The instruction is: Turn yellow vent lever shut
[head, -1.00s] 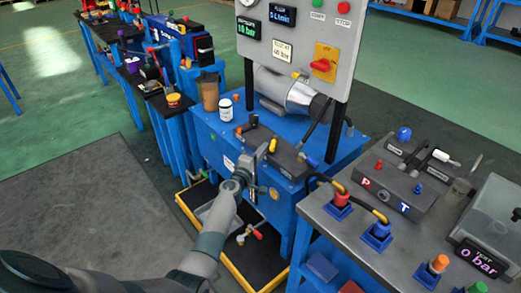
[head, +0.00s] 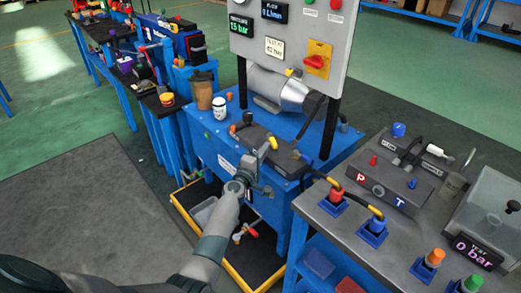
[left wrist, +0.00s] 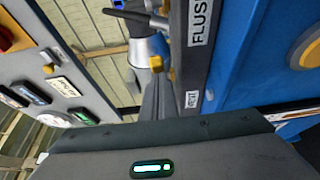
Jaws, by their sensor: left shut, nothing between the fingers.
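The yellow vent lever (left wrist: 172,75) shows as a small yellow tip beside a dark block, near a label that seems to read VENT, in the left wrist view. In the head view a small yellow spot (head: 273,143) at the block on the blue bench seems to be the same lever. My left gripper (head: 263,152) is shut and empty, right at the front of that block. Its grey fingers (left wrist: 157,98) end close to the yellow tip in the wrist view. I cannot tell whether they touch it. The lever's lower part is hidden. My right gripper is not in view.
A dark valve block (head: 285,153) sits on the blue bench (head: 215,145) with a cup and white jar. Above stands a grey panel (head: 300,25) with displays. A grey table (head: 345,240) with hoses stands to the right. A yellow-edged tray (head: 240,275) lies below.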

